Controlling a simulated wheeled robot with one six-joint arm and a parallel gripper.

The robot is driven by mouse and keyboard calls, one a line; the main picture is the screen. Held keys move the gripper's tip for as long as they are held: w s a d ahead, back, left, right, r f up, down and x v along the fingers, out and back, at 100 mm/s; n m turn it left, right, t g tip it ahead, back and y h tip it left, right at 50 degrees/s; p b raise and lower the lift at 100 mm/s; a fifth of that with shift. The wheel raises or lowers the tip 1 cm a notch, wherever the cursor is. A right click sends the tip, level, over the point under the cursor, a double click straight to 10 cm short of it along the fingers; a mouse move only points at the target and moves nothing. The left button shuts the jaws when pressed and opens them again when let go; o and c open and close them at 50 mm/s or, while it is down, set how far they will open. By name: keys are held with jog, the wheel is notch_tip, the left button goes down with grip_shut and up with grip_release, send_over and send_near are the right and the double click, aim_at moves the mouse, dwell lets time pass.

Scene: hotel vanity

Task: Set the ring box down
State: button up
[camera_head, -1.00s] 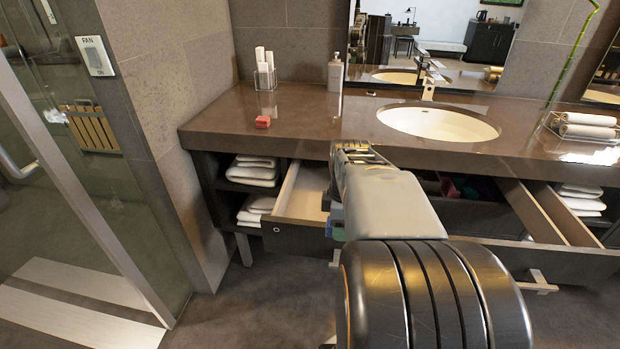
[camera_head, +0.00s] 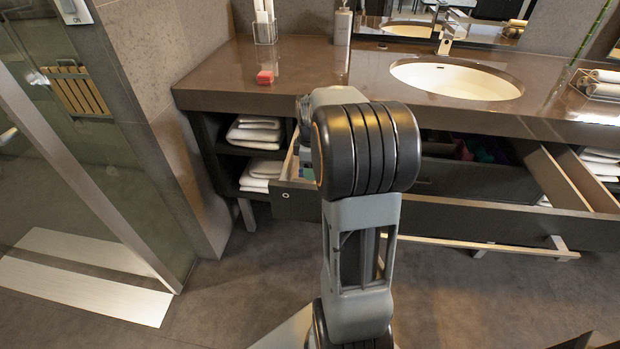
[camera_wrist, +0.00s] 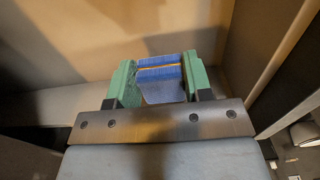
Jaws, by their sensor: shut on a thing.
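The ring box (camera_wrist: 160,72) is blue with a thin gold line around it. In the wrist view it sits between the green fingers of my gripper (camera_wrist: 160,64), which is shut on it. Behind it lie the pale walls and floor of an open drawer (camera_wrist: 70,45). I cannot tell whether the box touches the drawer floor. In the head view my arm hides the box and most of my gripper. The left open drawer (camera_head: 293,205) shows beside my arm, under the counter.
A small red item (camera_head: 265,77) lies on the brown counter (camera_head: 215,80). A sink (camera_head: 455,80) is at the right. Folded towels (camera_head: 255,133) fill the left shelves. Another open drawer (camera_head: 570,185) juts out at the right. A glass panel stands at the left.

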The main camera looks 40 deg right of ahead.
jog(key=shift+w+d+f, duration=0.1)
jog(key=shift+w+f, duration=0.5)
jog(key=shift+f, duration=0.2)
jog(key=shift+f+b, duration=0.6)
jog(key=shift+f, duration=0.85)
jog(key=shift+f, duration=0.1)
jog(key=o, duration=1)
jog(key=shift+f, duration=0.1)
jog(key=shift+c, duration=0.2)
